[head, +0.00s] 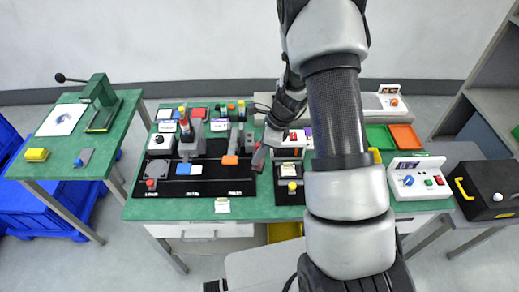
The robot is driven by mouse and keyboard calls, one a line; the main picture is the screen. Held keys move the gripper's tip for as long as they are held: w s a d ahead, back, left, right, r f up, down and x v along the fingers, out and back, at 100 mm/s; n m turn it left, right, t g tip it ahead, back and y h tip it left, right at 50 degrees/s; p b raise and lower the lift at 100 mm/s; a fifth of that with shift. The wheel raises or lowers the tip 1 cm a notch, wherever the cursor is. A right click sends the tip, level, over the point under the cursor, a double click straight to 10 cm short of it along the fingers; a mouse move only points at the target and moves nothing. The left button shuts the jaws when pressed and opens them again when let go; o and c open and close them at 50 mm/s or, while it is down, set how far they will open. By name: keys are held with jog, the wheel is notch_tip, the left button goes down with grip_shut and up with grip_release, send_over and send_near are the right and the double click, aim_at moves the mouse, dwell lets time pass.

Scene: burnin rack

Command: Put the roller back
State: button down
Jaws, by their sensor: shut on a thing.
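My gripper (270,139) is over the green bench (165,209), right of the black station board (206,189). It is shut on a small dark grey piece (258,158), which hangs tilted at its fingertips and appears to be the roller. The piece is too small and too partly covered to make out its exact shape. It is close to a grey fixture with an orange block (230,160); I cannot tell whether they touch. No empty holder for the roller can be made out clearly.
A white box with buttons (418,181) stands on the bench at the right. Green (379,138) and orange (404,137) trays lie behind it. A black case with a yellow handle (490,187) is farther right. A green side table (98,157) carries a press at the left.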

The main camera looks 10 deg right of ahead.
aim_at(262, 171)
jog(key=n, duration=0.1)
jog(key=s+d+f+n, duration=0.1)
jog(key=n, duration=0.1)
jog(key=shift+g, duration=0.3)
jog(key=shift+f+b, duration=1.75)
jog(key=shift+f, duration=1.5)
jog(key=shift+f+b, duration=0.3)
jog(key=shift+f, duration=0.1)
jog(key=c, duration=1.6)
grip_release()
jog(key=v, duration=1.7)
jog(key=shift+r, duration=0.25)
